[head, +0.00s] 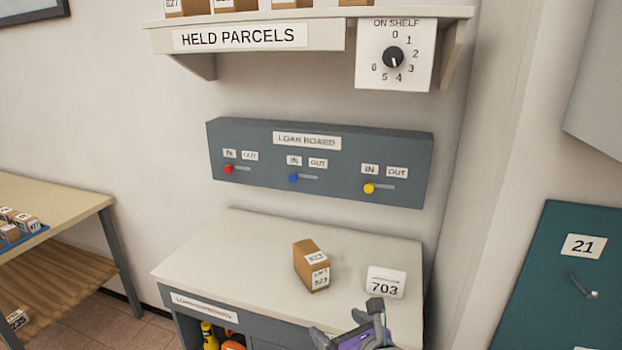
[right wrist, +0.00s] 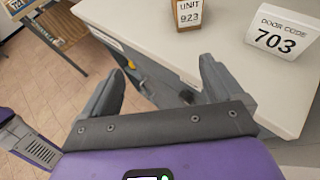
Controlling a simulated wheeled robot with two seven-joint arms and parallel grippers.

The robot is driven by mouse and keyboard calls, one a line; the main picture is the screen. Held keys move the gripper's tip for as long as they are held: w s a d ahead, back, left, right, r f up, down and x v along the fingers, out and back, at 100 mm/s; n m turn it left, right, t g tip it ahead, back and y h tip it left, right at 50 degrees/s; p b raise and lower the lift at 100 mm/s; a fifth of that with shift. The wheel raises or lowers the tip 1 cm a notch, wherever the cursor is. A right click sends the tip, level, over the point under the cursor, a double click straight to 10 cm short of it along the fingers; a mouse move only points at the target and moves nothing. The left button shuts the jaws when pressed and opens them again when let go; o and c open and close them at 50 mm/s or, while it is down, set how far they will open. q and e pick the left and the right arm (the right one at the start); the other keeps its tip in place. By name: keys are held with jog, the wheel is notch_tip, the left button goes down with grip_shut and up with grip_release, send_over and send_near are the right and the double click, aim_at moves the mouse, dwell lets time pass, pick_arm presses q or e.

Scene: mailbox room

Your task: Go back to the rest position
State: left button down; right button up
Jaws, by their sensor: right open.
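My right gripper (head: 348,322) is at the bottom of the head view, by the front edge of the pale counter (head: 215,255). It is open and empty; the right wrist view shows its two fingers (right wrist: 160,72) spread apart with nothing between them. A brown parcel (head: 311,265) with white labels stands on the counter beyond the gripper, apart from it. A white door code sign (head: 385,283) reading 703 stands to the parcel's right. My left gripper is not in view.
The loan board (head: 320,165) with red, blue and yellow sliders is on the wall above the counter. Higher up is the held parcels shelf (head: 250,37) with a dial (head: 393,57). A table (head: 60,190) with parcels stands left; a teal door (head: 560,280) marked 21 is right.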

jog(key=s+d+f+n+g+p, duration=0.1)
jog(key=s+f+n+g, duration=0.15)
jog(key=f+n, duration=0.6)
jog(key=s+d+f+n+g+p, duration=0.1)
jog(key=f+n+g, duration=0.25)
jog(key=f, duration=0.95)
pick_arm(q)
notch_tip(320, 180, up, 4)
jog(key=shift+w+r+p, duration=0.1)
jog(key=shift+p, duration=0.95)
pick_arm(e)
jog(key=s+d+f+n+g+h, duration=0.1)
jog(key=s+f+n+g, duration=0.4)
jog(key=s+f+n, duration=1.1)
jog(key=shift+s+d+f+h, duration=0.4)
jog(key=shift+s+f, duration=0.1)
jog(key=shift+f, duration=0.45)
